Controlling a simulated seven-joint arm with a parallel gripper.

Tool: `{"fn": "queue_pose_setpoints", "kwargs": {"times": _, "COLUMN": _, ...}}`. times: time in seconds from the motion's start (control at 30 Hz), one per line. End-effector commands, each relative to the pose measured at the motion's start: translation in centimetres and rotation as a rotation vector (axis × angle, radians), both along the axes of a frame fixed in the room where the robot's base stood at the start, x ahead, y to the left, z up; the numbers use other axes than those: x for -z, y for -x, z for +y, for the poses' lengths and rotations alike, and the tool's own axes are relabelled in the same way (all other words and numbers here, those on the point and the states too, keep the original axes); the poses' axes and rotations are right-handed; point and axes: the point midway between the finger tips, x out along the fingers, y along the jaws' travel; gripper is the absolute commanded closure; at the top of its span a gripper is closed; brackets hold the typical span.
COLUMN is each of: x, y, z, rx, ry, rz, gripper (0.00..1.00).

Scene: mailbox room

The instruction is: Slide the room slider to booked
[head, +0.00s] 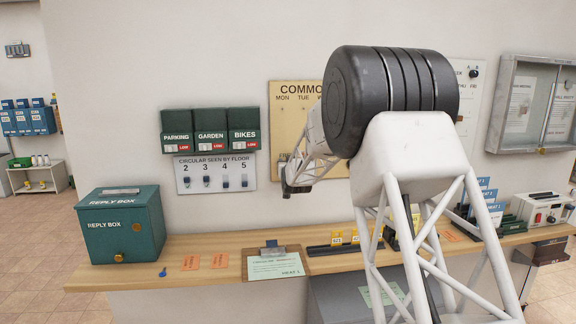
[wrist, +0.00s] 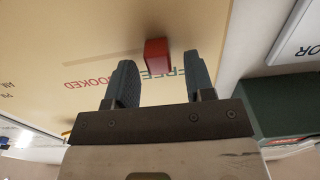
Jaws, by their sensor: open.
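The room slider appears to be the red block (wrist: 157,55) on the cream board (wrist: 60,40) in the wrist view. It lies between my two fingertips, beside the word FREE, which is partly covered by the block and a finger. The word BOOKED is to the left, beyond the left finger. My gripper (wrist: 160,62) is open, its fingers on either side of the block; I cannot tell whether either touches it. In the head view my gripper (head: 289,187) is at the lower left of the cream board (head: 300,110). My arm hides much of the board and the slider there.
Green boxes (head: 210,131) and a switch panel (head: 216,173) are on the wall left of my gripper. Below, the wooden counter (head: 215,246) carries a green reply box (head: 120,225) and a clipboard (head: 275,262). A glass cabinet (head: 535,105) hangs at right.

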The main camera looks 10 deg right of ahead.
Motion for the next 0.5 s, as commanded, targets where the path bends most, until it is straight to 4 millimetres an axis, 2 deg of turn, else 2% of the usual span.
{"fn": "queue_pose_setpoints", "kwargs": {"times": 0.27, "x": 0.0, "y": -0.03, "z": 0.0, "rx": 0.0, "ry": 0.0, "rz": 0.0, "gripper": 0.53}}
{"fn": "queue_pose_setpoints", "kwargs": {"times": 0.5, "x": 0.0, "y": -0.02, "z": 0.0, "rx": 0.0, "ry": 0.0, "rz": 0.0, "gripper": 0.89}}
